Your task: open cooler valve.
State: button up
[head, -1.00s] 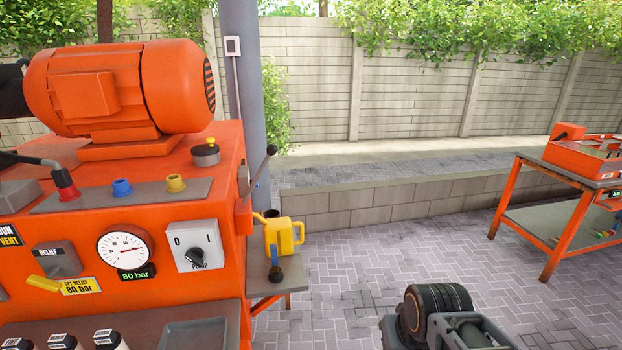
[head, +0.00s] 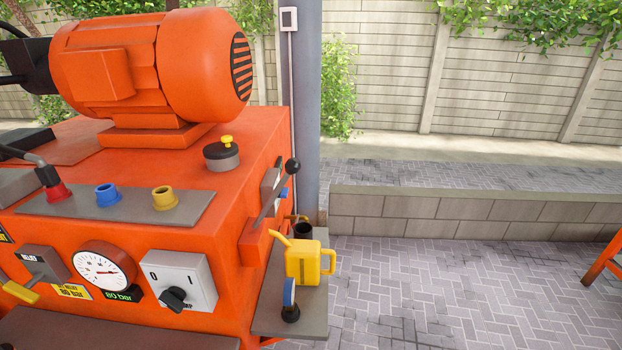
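No part is labelled as the cooler valve in the head view. On the right side of the orange machine (head: 222,240) there is a small blue fitting (head: 285,193), partly hidden behind a black-knobbed lever (head: 278,195). A brass-coloured pipe or handle (head: 297,218) shows low on the same side, behind the yellow can. I cannot tell which of these is the cooler valve. My gripper is not in view.
A grey post (head: 307,110) stands behind.

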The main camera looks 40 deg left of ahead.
aim_at(282, 194)
jog(key=u, duration=0.05)
jog(key=i, duration=0.55)
jog(key=u, duration=2.35)
jog(key=k, duration=0.25)
jog(key=z, duration=0.85)
jog(key=i, duration=0.75)
jog(key=u, duration=0.75)
jog(key=i, duration=0.4)
jog(key=u, duration=0.35)
